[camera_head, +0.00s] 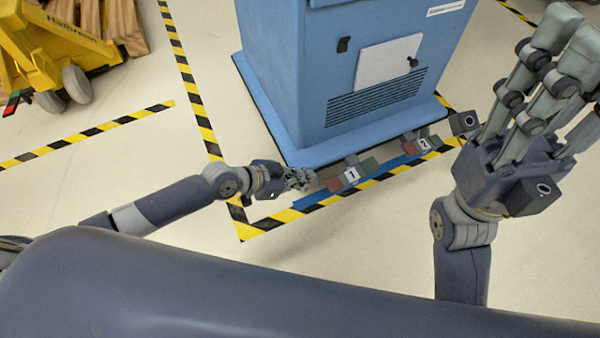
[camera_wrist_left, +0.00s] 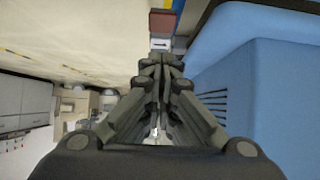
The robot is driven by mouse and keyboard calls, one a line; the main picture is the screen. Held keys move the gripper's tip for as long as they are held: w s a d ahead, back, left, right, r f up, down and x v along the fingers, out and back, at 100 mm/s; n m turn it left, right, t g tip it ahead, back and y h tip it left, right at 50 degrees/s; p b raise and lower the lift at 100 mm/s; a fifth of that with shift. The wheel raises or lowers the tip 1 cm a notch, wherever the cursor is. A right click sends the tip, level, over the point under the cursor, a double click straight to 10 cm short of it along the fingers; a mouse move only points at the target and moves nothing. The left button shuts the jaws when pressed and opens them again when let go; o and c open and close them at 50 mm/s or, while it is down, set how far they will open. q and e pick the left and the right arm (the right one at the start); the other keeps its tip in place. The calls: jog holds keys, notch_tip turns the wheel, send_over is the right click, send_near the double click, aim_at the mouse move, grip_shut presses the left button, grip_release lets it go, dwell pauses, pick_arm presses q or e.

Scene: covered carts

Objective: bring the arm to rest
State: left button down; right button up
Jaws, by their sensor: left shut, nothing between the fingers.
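My left arm comes in from the left in the head view. Its gripper (camera_head: 301,179) is shut and empty, low in front of the blue cabinet's base, close to the pedal marked 1 (camera_head: 350,175). In the left wrist view the fingers of the left gripper (camera_wrist_left: 161,62) meet at their tips with nothing between them. My right gripper (camera_head: 548,85) is raised at the right of the head view, large and near the camera. Its fingers point up and stand apart, with nothing seen between them.
The blue cabinet (camera_head: 290,70) stands inside a yellow-black floor border. A second pedal marked 2 (camera_head: 423,144) is right of the first. A yellow pallet truck (camera_head: 50,50) stands at the upper left. Pale floor (camera_head: 100,180) is clear at the left.

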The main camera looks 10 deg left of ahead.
pick_arm(q)
jog(key=shift+s+a+r, duration=0.2)
jog(key=shift+a, duration=0.1)
dwell(0.4)
